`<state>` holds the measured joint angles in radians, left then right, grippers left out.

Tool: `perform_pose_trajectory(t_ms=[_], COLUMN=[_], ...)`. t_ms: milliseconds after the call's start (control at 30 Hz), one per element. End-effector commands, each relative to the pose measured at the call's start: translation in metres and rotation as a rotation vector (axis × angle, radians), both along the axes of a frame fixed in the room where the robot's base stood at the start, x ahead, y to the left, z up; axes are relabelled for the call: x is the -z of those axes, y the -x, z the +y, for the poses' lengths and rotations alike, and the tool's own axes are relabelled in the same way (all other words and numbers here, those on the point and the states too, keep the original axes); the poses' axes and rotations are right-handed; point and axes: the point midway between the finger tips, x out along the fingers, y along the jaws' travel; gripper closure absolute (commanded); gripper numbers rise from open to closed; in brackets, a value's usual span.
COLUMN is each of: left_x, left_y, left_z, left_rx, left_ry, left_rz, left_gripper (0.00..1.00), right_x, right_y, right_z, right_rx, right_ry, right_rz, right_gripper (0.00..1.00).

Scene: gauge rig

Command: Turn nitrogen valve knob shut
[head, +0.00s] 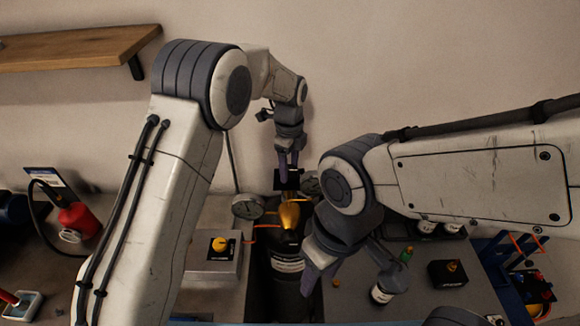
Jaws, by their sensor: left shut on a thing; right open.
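A dark gas cylinder (287,298) with a white label stands upright in the middle, with a brass valve body (289,215) on top. A black part (283,181), which looks like the valve knob, shows just above the brass. My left gripper (288,168) points down from above and is shut on this black part, hiding some of it. Whether the knob has turned cannot be told. My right gripper (322,278) is open and empty, in front of the cylinder's right side, and hides part of it.
A round gauge (248,207) sits left of the valve. A grey box with a yellow knob (219,244) stands left, and a black box (447,274) right. A red container (79,221) is far left.

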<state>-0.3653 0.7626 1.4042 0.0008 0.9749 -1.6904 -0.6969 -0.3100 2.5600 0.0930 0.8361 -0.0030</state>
Motion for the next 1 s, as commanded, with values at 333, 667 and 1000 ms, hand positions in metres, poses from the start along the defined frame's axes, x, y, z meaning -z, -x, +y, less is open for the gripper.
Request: perform_pose_trajectory(t_ms=[333, 667, 1000], left_x=[-0.002, -0.001, -0.037], left_y=[-0.001, 0.0, -0.002], left_z=[-0.001, 0.0, 0.0], left_rx=[0.006, 0.003, 0.003], left_ry=[0.002, 0.0, 0.003], left_rz=[-0.007, -0.002, -0.008], left_gripper=[0.32, 0.06, 0.06], right_x=[0.0, 0.0, 0.015], right_y=[0.0, 0.0, 0.0], right_z=[0.0, 0.0, 0.0], right_rx=[0.0, 0.0, 0.002], right_ry=[0.0, 0.0, 0.0], right_rz=[0.0, 0.0, 0.0], right_gripper=[0.5, 0.5, 0.5])
